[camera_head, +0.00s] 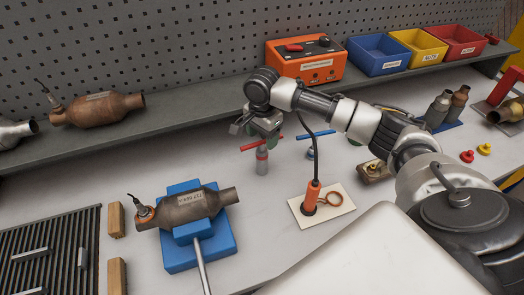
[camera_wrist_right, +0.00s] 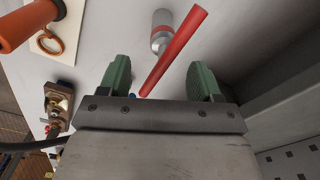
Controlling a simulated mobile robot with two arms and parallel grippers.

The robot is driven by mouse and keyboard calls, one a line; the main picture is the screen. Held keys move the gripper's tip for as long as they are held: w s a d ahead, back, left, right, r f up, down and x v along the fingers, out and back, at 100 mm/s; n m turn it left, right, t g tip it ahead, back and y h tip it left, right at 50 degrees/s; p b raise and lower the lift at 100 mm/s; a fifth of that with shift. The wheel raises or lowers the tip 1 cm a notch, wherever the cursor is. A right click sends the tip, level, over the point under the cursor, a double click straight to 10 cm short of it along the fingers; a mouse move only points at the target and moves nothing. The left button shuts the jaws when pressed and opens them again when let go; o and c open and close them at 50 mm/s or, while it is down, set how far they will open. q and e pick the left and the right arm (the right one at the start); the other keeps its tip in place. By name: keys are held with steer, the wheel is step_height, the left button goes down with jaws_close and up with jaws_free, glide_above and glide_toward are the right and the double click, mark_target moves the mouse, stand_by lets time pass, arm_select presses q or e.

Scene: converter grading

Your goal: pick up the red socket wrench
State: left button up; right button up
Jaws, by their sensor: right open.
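The red socket wrench (camera_head: 262,160) stands upright on the bench, with a red crossbar on top of a grey, red-banded body. My right gripper (camera_head: 262,129) is just above and behind its crossbar. In the right wrist view, the wrench's red bar (camera_wrist_right: 175,53) runs slantwise into the gap between the green-padded fingers of the open right gripper (camera_wrist_right: 160,78). The fingers are on either side of the bar's near end and are not closed on it. My left gripper is not in view.
A blue-handled tool (camera_head: 316,134) stands right of the red wrench. An orange-handled tool (camera_head: 312,193) with a cable stands on a pale plate. A converter (camera_head: 190,207) rests on a blue stand (camera_head: 226,246). An orange box (camera_head: 305,66) and bins stand on the back shelf.

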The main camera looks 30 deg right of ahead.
mark_target(262, 143)
steer(key=shift+w+f, duration=0.3)
steer(key=shift+f, duration=0.5)
step_height(262, 143, down, 4)
steer(key=shift+d+f+p, duration=0.15)
steer(key=shift+f+p, duration=0.05)
steer(key=shift+p, duration=0.85)
steer(key=shift+f, duration=0.3)
steer(key=shift+c, duration=0.5)
steer(key=c, duration=1)
jaws_close()
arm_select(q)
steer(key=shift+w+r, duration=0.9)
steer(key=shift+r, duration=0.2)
arm_select(e)
steer(key=shift+r, duration=0.15)
